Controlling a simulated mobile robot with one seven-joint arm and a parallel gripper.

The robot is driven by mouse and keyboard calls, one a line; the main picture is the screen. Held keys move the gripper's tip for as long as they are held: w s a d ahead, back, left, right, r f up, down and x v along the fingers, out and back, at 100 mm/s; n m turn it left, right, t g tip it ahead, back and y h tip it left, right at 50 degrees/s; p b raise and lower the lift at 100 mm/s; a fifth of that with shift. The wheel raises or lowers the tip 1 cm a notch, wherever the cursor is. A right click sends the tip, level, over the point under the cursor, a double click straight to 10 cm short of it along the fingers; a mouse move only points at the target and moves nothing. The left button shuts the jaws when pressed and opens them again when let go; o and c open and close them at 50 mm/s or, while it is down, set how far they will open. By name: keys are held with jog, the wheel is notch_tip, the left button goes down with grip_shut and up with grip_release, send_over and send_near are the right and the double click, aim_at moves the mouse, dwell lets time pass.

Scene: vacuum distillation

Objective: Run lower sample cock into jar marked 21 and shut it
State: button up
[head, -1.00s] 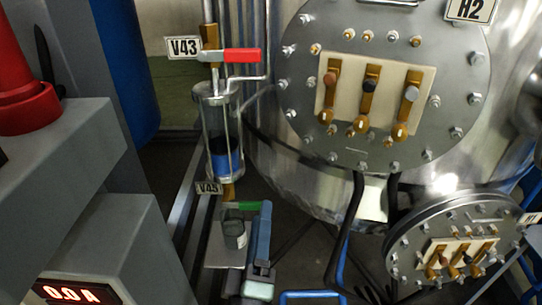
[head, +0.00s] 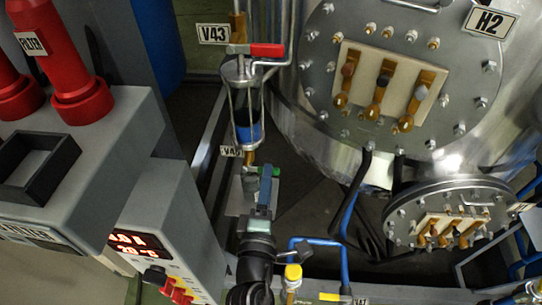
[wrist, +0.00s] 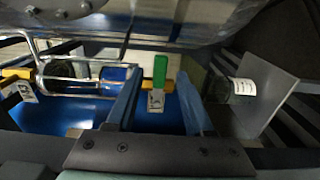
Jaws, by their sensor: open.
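The lower sample cock has a green handle (wrist: 160,70) standing across its brass pipe (wrist: 171,84) in the wrist view. My gripper (wrist: 159,78) is open, with one blue finger on each side of the handle; I cannot tell whether they touch it. The sight glass (wrist: 80,72), holding blue liquid, adjoins the cock; it also shows in the head view (head: 247,132). The jar (wrist: 238,88), dark with a white label, is under the cock's outlet on a grey plate (wrist: 272,98). Its number is not legible. In the head view my gripper (head: 265,180) largely hides the cock.
Above the sight glass is valve V43 with a red handle (head: 267,50). The large H2 vessel (head: 330,100) stands to the right. A grey control cabinet (head: 165,225) is at the left. Blue pipework (head: 320,243) and a yellow-topped valve (head: 293,272) are near my arm.

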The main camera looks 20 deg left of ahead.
jog(key=x, duration=0.6)
jog(key=shift+w, duration=0.25)
grip_shut()
dwell(1.2)
